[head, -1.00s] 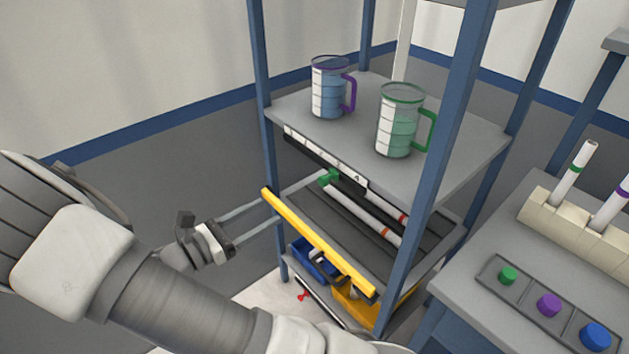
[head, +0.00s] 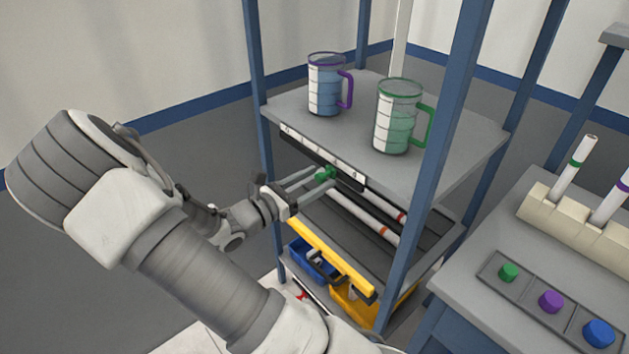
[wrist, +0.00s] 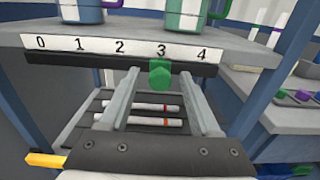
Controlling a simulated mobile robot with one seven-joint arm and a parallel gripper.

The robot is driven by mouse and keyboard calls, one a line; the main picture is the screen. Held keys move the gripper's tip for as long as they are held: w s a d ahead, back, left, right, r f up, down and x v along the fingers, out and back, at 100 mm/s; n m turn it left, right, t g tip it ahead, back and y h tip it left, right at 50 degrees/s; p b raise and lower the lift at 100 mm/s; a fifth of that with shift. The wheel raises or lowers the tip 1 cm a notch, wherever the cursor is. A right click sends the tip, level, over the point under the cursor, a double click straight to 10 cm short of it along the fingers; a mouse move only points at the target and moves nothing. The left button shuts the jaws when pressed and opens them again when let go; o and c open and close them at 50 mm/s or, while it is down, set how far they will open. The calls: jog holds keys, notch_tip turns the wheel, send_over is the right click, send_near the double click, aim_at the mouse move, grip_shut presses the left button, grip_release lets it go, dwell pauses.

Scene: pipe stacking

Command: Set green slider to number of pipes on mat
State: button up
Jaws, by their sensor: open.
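The green slider (head: 325,174) sits on a black rail under the upper shelf's front edge. In the wrist view the slider (wrist: 160,77) is below the 3 on a white scale (wrist: 120,47) marked 0 to 4. My gripper (head: 308,180) is open, its fingertips close to the slider. In the wrist view my gripper (wrist: 159,73) has one finger on each side of the slider, with a gap on both sides. Two white pipes lie on the dark mat (head: 345,235) below, one with a red band (wrist: 140,106) and one with an orange band (wrist: 140,121).
A purple-rimmed jug (head: 326,85) and a green-rimmed jug (head: 397,115) stand on the upper shelf. A yellow bar (head: 330,258) edges the shelf below. Blue posts (head: 455,140) frame the rack. A side table at right holds coloured buttons (head: 550,301) and a pipe holder (head: 580,222).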

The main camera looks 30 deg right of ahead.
grip_shut()
dwell(1.4)
